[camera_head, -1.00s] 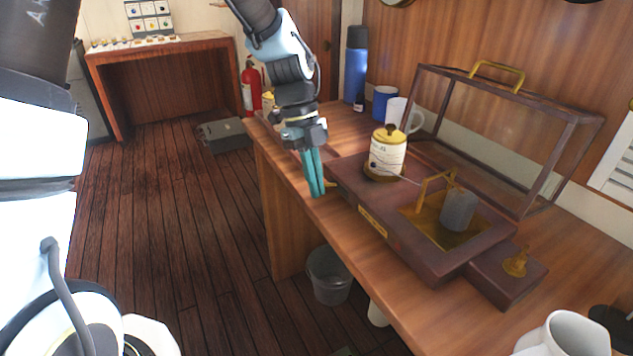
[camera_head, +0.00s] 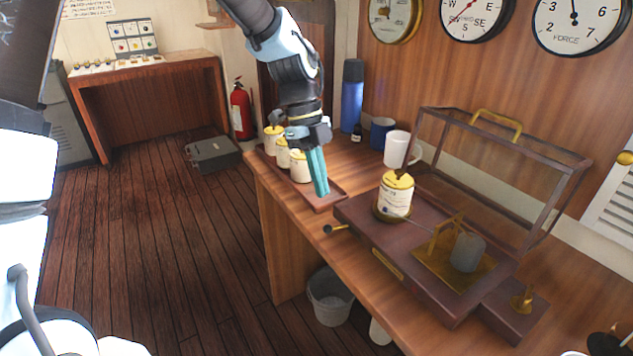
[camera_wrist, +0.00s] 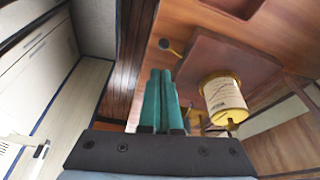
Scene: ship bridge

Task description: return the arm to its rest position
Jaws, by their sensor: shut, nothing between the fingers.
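My gripper (camera_head: 318,172) has teal fingers that are together with nothing between them. In the head view it hangs, fingers down, in front of the tray of canisters near the left end of the wooden desk (camera_head: 285,215). In the wrist view the closed fingers (camera_wrist: 160,85) point away from the camera. My arm comes down from the top of the head view, and its upper part is cut off by the frame.
A barograph base (camera_head: 365,228) carries a cream and yellow canister (camera_head: 396,196); its open glass case (camera_head: 500,150) stands behind. Several canisters stand on a tray (camera_head: 328,199). A blue flask (camera_head: 352,95) and mugs are behind.

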